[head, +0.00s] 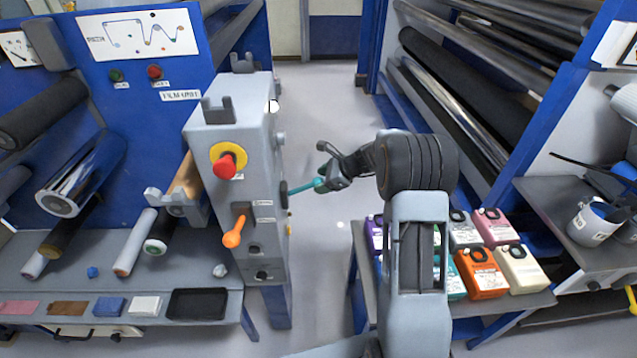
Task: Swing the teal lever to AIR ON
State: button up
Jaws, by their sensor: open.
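The teal lever (303,187) sticks out to the right from a dark pivot on the side of the grey control post (235,165). It lies close to level, with its free end slightly raised. My gripper (326,168) is open at the lever's free end, coming from the right. The lever's tip is beside or between the fingers; I cannot tell which, nor whether they touch. Small labels sit on the post near the pivot, too small to read.
The post's front carries a red knob (228,166) on a yellow ring and an orange lever (235,232). A table with coloured cartons (481,272) stands below my arm at right. A rack of rollers (455,100) is at back right. The floor aisle behind is clear.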

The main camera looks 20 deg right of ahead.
jog(key=b+v, duration=0.1)
jog(key=v, duration=1)
jog(key=shift+s+d+r+b, duration=0.2)
jog(key=shift+b, duration=0.1)
